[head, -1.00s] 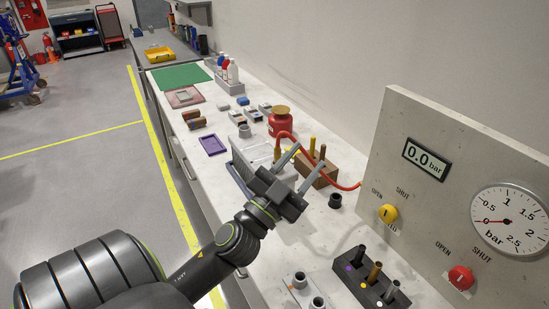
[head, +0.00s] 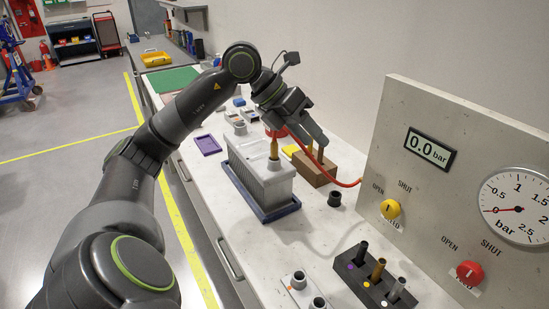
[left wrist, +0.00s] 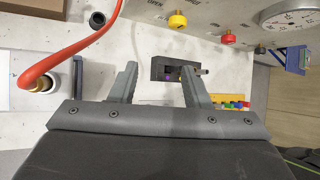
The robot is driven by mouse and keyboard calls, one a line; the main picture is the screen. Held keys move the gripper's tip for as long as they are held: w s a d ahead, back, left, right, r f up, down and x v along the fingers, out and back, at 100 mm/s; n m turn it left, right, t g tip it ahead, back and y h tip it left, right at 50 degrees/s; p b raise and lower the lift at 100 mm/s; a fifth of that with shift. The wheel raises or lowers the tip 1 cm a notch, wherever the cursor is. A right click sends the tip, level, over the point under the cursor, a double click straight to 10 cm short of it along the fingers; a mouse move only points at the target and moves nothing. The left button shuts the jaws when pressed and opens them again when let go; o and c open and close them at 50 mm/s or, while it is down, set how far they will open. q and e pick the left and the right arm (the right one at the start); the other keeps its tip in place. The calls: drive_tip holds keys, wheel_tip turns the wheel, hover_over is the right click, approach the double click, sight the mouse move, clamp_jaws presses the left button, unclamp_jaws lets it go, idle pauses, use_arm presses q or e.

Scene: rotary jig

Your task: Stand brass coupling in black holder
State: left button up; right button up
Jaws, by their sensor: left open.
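The black holder (head: 372,287) lies on the bench in front of the gauge panel. A black piece, a brass coupling (head: 377,269) and a grey piece stand in it in a row, the brass one in the middle. In the left wrist view the holder (left wrist: 160,68) shows beyond and between my fingers, partly covered by the right finger. My left gripper (head: 306,136) is open and empty, above the bench near the grey ribbed box and the wooden block. Another brass fitting (head: 274,147), at the red hose's end, is on the box's top. My right gripper is out of view.
The grey ribbed box (head: 258,180) stands in a blue tray. The red hose (head: 340,182) runs from it towards the panel (head: 450,130). A wooden block (head: 316,170) with pegs and a loose black ring (head: 334,199) are close by.

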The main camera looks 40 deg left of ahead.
sight(272, 141)
use_arm(q)
drive_tip(key=s+a+r+n+y, duration=0.1)
drive_tip(key=s+a+r+y, duration=0.15)
drive_tip(key=a, duration=0.35)
drive_tip(key=s+a+r+y, duration=0.2)
drive_tip(key=a+r+y, duration=0.2)
drive_tip(key=a, duration=0.2)
drive_tip(key=shift+n+g+h, duration=0.25)
drive_tip(key=shift+n+g, duration=0.05)
drive_tip(key=shift+g, duration=0.1)
drive_tip(key=p+x, duration=0.1)
drive_tip(key=x, duration=1.5)
drive_tip(key=shift+w+f+p, duration=0.1)
drive_tip(key=shift+w+p, duration=0.2)
drive_tip(key=shift+p, duration=0.05)
drive_tip(key=shift+w+a+f, duration=0.1)
drive_tip(key=shift+w+f, duration=0.1)
drive_tip(key=shift+f, duration=0.3)
clamp_jaws()
